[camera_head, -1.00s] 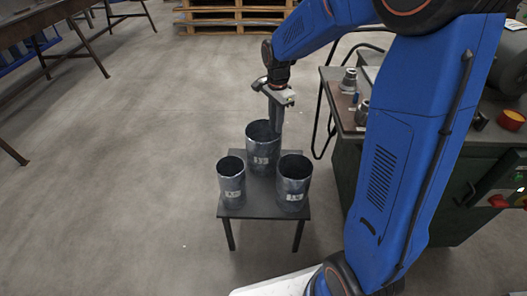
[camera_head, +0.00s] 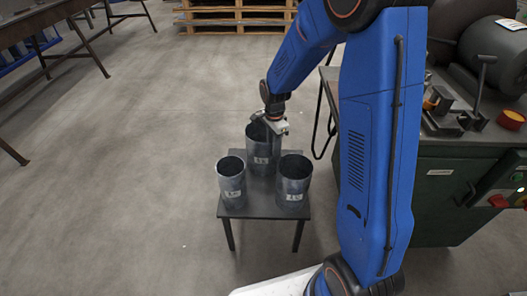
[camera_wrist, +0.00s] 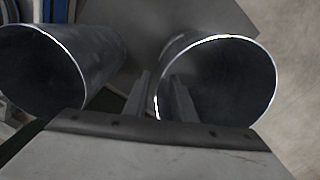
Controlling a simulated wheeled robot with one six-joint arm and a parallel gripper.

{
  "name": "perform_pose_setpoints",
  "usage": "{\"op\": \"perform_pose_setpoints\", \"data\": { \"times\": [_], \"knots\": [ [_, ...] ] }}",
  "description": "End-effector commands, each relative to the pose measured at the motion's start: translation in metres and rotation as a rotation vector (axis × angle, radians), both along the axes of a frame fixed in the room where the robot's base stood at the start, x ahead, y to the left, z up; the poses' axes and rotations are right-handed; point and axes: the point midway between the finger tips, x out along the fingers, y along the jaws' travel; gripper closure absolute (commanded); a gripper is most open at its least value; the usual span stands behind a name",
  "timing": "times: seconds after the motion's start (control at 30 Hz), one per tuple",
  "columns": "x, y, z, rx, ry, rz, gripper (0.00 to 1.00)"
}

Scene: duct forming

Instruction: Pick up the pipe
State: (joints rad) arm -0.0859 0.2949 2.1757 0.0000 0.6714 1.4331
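Three dark grey open-topped pipes with small white labels stand upright on a small dark table (camera_head: 255,211): a back pipe (camera_head: 262,158), a front-left pipe (camera_head: 231,185) and a front-right pipe (camera_head: 293,185). My gripper (camera_head: 270,130) points down at the rim of the back pipe, partly hiding it. In the wrist view, the two fingers (camera_wrist: 159,98) are apart, on either side of the near-left wall of the right-hand pipe (camera_wrist: 235,90). One finger is outside, the other at its opening. Another pipe (camera_wrist: 85,50) is at the left. I see no clear grip on the wall.
A green machine cabinet (camera_head: 440,195) with tools and dark cylinders on top stands to the right, behind my arm. A pallet (camera_head: 235,17) lies at the back and a workbench (camera_head: 45,20) at the back left. The floor left of the small table is clear.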

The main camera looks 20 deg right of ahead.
Motion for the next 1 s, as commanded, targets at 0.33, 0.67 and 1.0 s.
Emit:
{"op": "perform_pose_setpoints", "data": {
  "times": [0.33, 0.67, 1.0],
  "knots": [
    [-0.003, 0.004, -0.033, -0.001, 0.003, 0.001, 0.76],
    [-0.002, 0.004, -0.056, 0.0, 0.0, 0.0, 0.76],
    [-0.002, 0.004, -0.056, 0.0, 0.0, 0.0, 1.0]
  ]
}}
